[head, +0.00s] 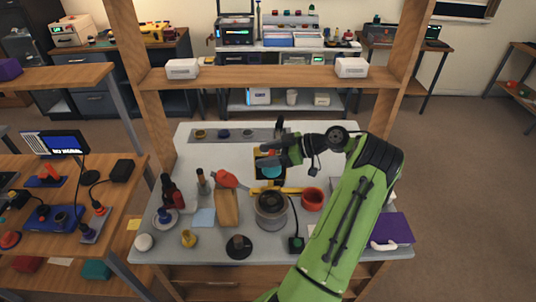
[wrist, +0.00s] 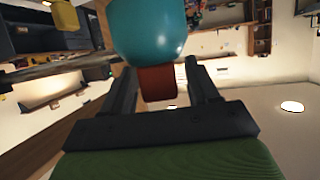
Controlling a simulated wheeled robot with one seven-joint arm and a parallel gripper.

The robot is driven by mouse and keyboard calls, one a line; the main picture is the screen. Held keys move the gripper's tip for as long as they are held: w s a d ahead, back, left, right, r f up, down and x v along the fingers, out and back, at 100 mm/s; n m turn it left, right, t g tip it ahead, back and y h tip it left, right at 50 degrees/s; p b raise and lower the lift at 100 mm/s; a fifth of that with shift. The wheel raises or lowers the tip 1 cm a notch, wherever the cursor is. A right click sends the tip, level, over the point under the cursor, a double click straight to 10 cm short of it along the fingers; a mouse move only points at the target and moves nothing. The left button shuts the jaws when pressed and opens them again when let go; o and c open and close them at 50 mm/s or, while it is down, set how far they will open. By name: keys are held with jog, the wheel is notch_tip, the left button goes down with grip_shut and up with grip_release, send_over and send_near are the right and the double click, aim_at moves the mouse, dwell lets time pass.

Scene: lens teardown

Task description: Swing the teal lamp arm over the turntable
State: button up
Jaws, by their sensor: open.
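The teal lamp head (head: 270,173) is a rounded shade over the middle of the bench, beyond the turntable, partly covered by my gripper. In the wrist view the teal shade (wrist: 148,32) is large and close, with a red tab (wrist: 158,84) between my fingers. My gripper (head: 264,156) comes in from the right, by the lamp head. In the wrist view its two fingers (wrist: 157,70) stand apart on either side of the red tab, with gaps visible. The grey round device (head: 271,204) on the bench looks like the turntable. The lamp arm's pivot is not clear.
A yellow bar (head: 291,190) lies behind the round device. A red ring-shaped cup (head: 312,196), a wooden tray (head: 227,209) and a purple box (head: 391,231) stand nearby. Wooden posts and a shelf (head: 270,78) frame the bench's back.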

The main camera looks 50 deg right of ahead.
jog(key=p+v, duration=0.6)
jog(key=v, duration=1)
jog(key=shift+w+d+f, duration=0.1)
jog(key=shift+w, duration=0.05)
